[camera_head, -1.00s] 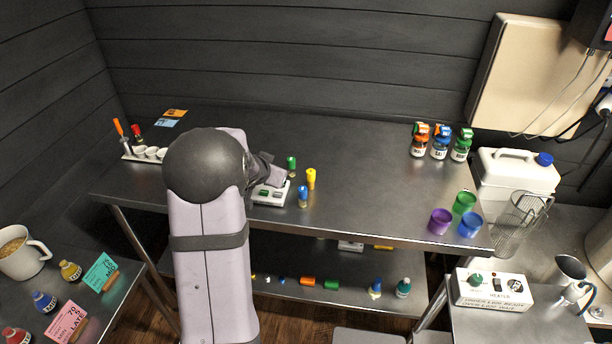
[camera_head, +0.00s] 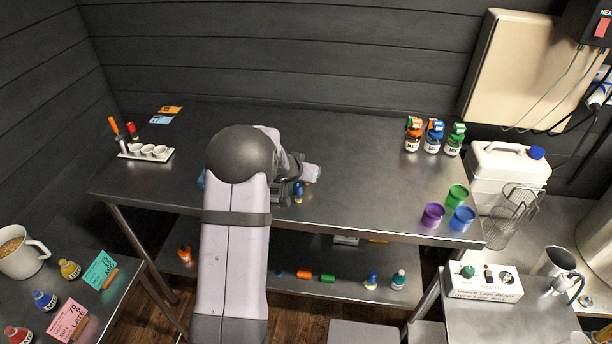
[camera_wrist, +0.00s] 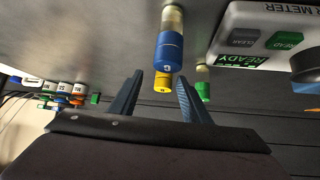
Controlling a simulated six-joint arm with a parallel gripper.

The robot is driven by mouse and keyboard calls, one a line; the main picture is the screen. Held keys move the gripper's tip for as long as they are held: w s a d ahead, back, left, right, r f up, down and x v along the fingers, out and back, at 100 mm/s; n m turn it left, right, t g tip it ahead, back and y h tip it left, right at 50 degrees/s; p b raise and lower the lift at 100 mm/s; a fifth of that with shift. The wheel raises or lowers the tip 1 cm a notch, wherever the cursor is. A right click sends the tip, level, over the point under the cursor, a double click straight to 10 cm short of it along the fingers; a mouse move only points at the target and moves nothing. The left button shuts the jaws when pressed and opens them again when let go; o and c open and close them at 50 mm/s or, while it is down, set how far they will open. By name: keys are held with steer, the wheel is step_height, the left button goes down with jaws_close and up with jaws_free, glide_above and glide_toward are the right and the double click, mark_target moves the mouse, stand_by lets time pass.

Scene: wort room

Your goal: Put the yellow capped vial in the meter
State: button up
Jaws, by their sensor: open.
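The yellow-capped vial (camera_wrist: 162,84) shows in the wrist view beyond the blue-capped vial (camera_wrist: 169,52), with its cap in the gap between my fingertips. In the head view my arm hides it. My gripper (camera_wrist: 160,82) is open and empty; I cannot tell whether its fingers reach around the yellow cap or stop short.
A green-capped vial (camera_wrist: 202,88) stands close to the right finger in the wrist view. Purple (camera_head: 432,215), green (camera_head: 456,197) and blue (camera_head: 462,219) cups stand at the table's right end, with several labelled bottles (camera_head: 433,137) behind. The table's middle back is clear.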

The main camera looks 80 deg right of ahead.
steer(key=shift+w+d+r+p+x, duration=0.15)
steer(key=shift+p+x, duration=0.2)
steer(key=shift+x, duration=1.1)
steer(key=shift+w+d+r+p+x, duration=0.1)
steer(key=shift+p+x, duration=0.2)
steer(key=shift+x, duration=1.1)
jaws_close()
